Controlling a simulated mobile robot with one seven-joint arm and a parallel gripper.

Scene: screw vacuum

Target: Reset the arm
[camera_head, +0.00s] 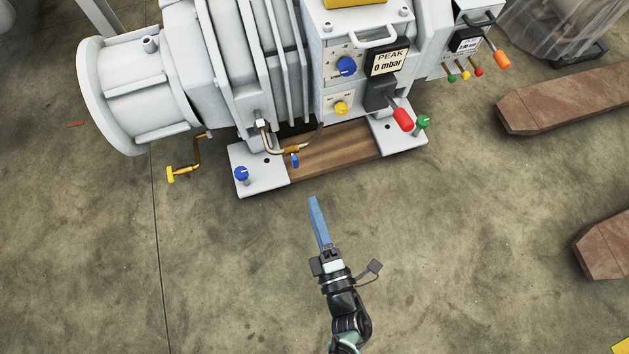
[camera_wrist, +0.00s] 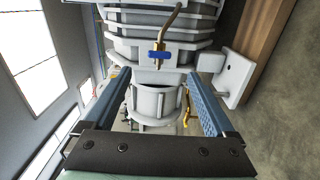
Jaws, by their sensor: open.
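My gripper (camera_head: 316,212) hangs over the open floor in front of the vacuum pump (camera_head: 278,60) in the head view, apart from it. In the wrist view my gripper (camera_wrist: 157,93) shows two blue fingers spread wide, with nothing held between them. The pump's round flange (camera_wrist: 156,103) shows beyond the fingers there. The pump is large and white, and its panel has a display (camera_head: 388,62) reading "PEAK 0 mbar".
A yellow crank (camera_head: 183,172) sticks out at left. Brown beams (camera_head: 565,97) lie at right. The floor (camera_head: 230,270) around my gripper is clear.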

